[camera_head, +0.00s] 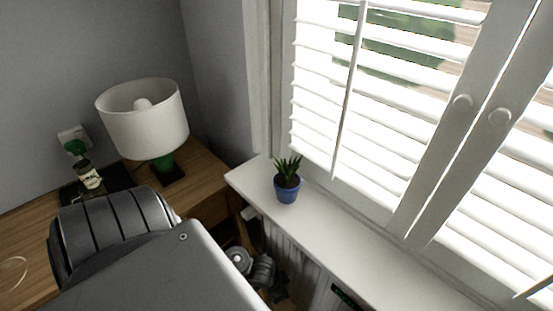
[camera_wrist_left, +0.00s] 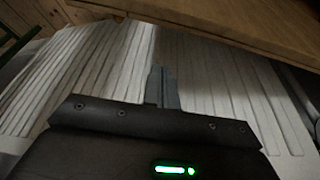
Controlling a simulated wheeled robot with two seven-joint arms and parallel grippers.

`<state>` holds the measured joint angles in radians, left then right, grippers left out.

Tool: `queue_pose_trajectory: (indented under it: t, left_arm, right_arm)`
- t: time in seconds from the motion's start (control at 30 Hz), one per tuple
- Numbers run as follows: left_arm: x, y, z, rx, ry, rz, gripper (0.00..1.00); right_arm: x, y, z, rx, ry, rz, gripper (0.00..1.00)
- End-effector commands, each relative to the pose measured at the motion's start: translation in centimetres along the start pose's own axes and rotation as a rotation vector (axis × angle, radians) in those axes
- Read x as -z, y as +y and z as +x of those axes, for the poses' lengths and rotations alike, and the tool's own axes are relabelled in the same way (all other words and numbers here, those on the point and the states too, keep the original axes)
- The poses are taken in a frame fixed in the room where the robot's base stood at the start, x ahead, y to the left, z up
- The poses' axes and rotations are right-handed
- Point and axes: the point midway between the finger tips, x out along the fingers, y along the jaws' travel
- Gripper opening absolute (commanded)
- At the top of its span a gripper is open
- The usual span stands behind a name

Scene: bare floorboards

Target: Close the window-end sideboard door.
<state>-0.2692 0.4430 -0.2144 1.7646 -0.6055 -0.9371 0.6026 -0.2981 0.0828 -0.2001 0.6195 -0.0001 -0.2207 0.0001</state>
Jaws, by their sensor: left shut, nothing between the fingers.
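The wooden sideboard (camera_head: 205,168) stands in the corner at the left of the head view, its top and a little of its window-end front showing. My own large grey arm link covers most of its front, so I cannot tell how far the door stands open. In the left wrist view my left gripper (camera_wrist_left: 163,76) has its fingers together, with nothing between them. They point at pale ribbed surfaces, below a wooden edge (camera_wrist_left: 235,30) that crosses the top; I cannot tell whether this edge is the door. A touch of the fingers on anything is not clear. My right gripper is out of view.
A white lamp (camera_head: 146,118) and a small bottle (camera_head: 88,175) stand on the sideboard. A blue-potted plant (camera_head: 287,188) sits on the white sill (camera_head: 330,222), under shuttered windows. A ribbed radiator (camera_head: 285,248) below the sill leaves little room beside the sideboard.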

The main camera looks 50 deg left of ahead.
Motion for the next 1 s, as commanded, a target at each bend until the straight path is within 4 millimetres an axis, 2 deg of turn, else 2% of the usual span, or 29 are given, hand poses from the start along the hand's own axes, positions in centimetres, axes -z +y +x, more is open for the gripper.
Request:
queue_pose_trajectory:
  t: [0.07, 0.13, 0.4, 1.0]
  left_arm:
    - [-0.1, 0.0, 1.8, 0.000, -0.001, -0.002, 0.00]
    - [-1.3, 0.0, 0.7, 0.001, -0.004, 0.002, 0.00]
    - [-3.6, 0.0, -0.1, 0.000, 0.000, 0.001, 0.00]
    - [-4.3, 0.2, -0.4, -0.014, -0.001, 0.041, 0.00]
  right_arm:
    - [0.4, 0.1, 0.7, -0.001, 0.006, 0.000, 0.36]
    - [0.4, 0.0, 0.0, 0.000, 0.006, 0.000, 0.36]
    - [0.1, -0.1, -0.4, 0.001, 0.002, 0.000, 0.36]
    - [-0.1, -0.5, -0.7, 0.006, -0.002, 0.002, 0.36]
